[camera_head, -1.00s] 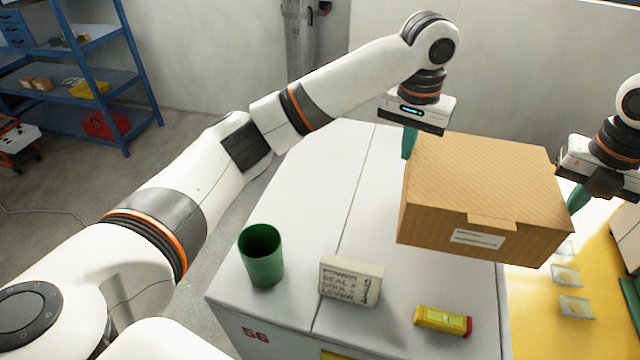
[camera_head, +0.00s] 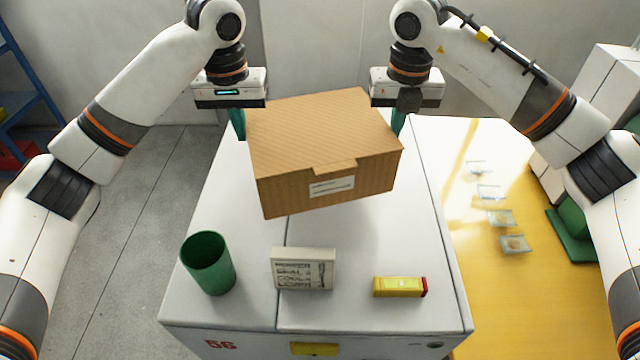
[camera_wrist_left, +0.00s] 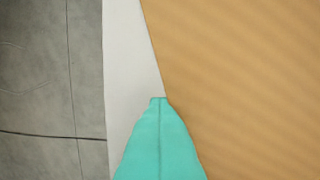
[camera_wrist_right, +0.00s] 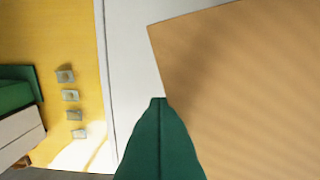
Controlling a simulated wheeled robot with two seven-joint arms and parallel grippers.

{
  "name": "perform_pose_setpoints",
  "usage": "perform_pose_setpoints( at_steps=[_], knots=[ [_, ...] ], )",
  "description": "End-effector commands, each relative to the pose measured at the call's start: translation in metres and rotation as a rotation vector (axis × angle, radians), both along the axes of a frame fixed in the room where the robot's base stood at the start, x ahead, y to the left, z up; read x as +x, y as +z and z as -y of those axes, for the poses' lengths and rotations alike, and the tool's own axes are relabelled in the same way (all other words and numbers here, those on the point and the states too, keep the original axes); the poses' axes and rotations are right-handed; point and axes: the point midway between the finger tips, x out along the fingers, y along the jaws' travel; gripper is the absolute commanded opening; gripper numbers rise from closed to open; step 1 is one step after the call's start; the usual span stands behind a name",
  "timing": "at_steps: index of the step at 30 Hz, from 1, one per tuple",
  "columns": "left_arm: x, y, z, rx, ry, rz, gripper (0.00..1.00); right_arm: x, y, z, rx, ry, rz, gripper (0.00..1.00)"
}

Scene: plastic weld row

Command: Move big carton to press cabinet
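The big carton (camera_head: 325,135), brown cardboard with a white label on its front, is held between my two grippers over the back part of the white cabinet (camera_head: 235,310) marked 56. It appears raised above the cabinet top and slightly turned. My left gripper (camera_head: 237,124) is at the carton's left side, its teal fingers closed together against it. My right gripper (camera_head: 398,121) is at the right side, its green fingers also closed together. Both wrist views show the fingertips at the carton's edge (camera_wrist_left: 240,80) (camera_wrist_right: 240,90). The carton's underside is hidden.
A green cup (camera_head: 208,265), a small lettered box (camera_head: 303,270) and a yellow-red package (camera_head: 399,287) stand along the cabinet's front. A yellow table (camera_head: 470,240) with several small clear pieces lies to the right. A blue shelf (camera_head: 22,85) stands far left.

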Motion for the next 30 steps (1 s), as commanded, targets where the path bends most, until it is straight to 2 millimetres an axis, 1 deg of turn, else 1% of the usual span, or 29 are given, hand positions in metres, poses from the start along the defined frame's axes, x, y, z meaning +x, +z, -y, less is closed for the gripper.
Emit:
perform_pose_setpoints(
  at_steps=[1,8,27,30],
  knots=[
    [-0.001,0.000,0.006,-0.011,-0.014,0.003,0.00,-0.001,0.000,-0.006,0.011,0.011,0.004,0.00],
    [-0.001,-0.010,0.006,-0.011,-0.014,0.003,0.00,-0.001,-0.010,-0.006,0.011,0.011,0.003,0.00],
    [-0.001,-0.056,0.006,-0.011,-0.014,0.003,0.00,-0.001,-0.056,-0.006,0.011,0.011,0.004,0.00],
    [-0.001,-0.052,0.005,-0.011,-0.014,0.003,0.00,-0.001,-0.052,-0.005,0.011,0.011,0.003,0.00]
  ],
)
